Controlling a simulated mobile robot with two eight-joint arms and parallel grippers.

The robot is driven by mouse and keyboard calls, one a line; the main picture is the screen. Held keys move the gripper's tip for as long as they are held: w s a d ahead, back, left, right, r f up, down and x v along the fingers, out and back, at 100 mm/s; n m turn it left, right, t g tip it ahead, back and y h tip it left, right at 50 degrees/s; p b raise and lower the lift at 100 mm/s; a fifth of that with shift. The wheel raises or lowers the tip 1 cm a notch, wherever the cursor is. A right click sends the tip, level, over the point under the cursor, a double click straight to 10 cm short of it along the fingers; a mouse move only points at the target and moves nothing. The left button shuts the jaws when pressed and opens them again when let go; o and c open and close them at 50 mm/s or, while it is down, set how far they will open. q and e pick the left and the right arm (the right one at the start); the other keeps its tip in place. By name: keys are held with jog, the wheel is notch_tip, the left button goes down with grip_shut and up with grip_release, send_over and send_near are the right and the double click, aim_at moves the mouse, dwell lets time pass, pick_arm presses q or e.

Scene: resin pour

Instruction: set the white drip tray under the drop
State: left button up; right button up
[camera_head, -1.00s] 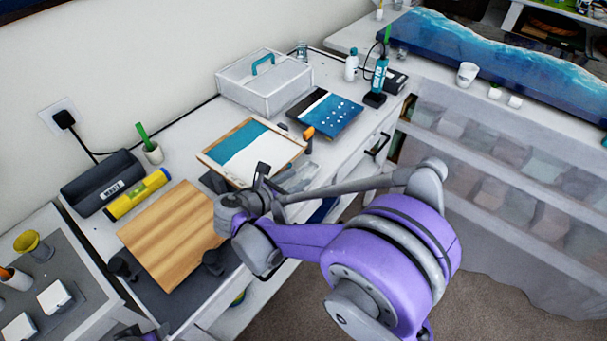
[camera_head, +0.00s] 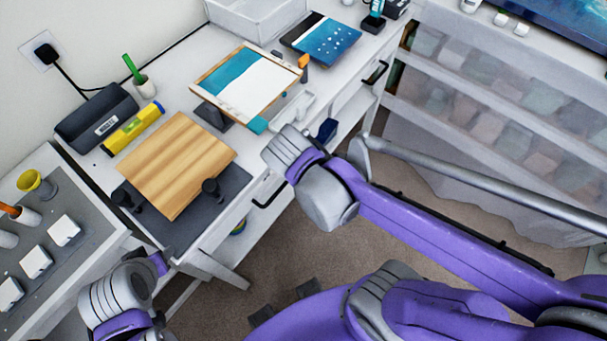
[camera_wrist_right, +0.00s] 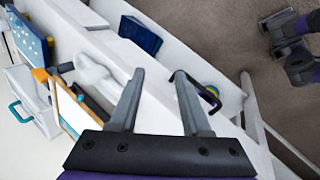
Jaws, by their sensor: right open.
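A shallow white tray (camera_head: 292,112), which looks like the drip tray, lies on the bench by the front edge. It is beside the lower right side of a wood-edged blue and white panel (camera_head: 243,88). A teal patch (camera_head: 258,125) shows at the panel's near corner; I cannot tell whether it is a drop. In the right wrist view, a white shape (camera_wrist_right: 90,72) that looks like the tray is left of my right gripper (camera_wrist_right: 160,98). That gripper is open and empty, over the bench front. In the head view its fingers are hidden behind my wrist. My left gripper is out of view.
A wooden board (camera_head: 177,160) rests on a dark mat (camera_head: 235,180) between black posts. A yellow level (camera_head: 133,127) and dark box (camera_head: 97,117) stand behind. A dotted blue panel (camera_head: 322,40) lies farther back. Drawer handles (camera_head: 375,73) jut from the bench front.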

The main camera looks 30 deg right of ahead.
jog(key=s+a+m+y, duration=0.1)
jog(key=m, duration=0.2)
jog(key=s+a+m+t+y, duration=0.1)
jog(key=s+m, duration=0.1)
jog(key=m, duration=0.1)
jog(key=s+a+m+t+y, duration=0.1)
jog(key=m+y, duration=0.1)
jog(key=m, duration=0.1)
jog(key=shift+s+f, duration=0.25)
jog(key=shift+s, duration=0.05)
jog(key=shift+o, duration=0.2)
dwell(0.5)
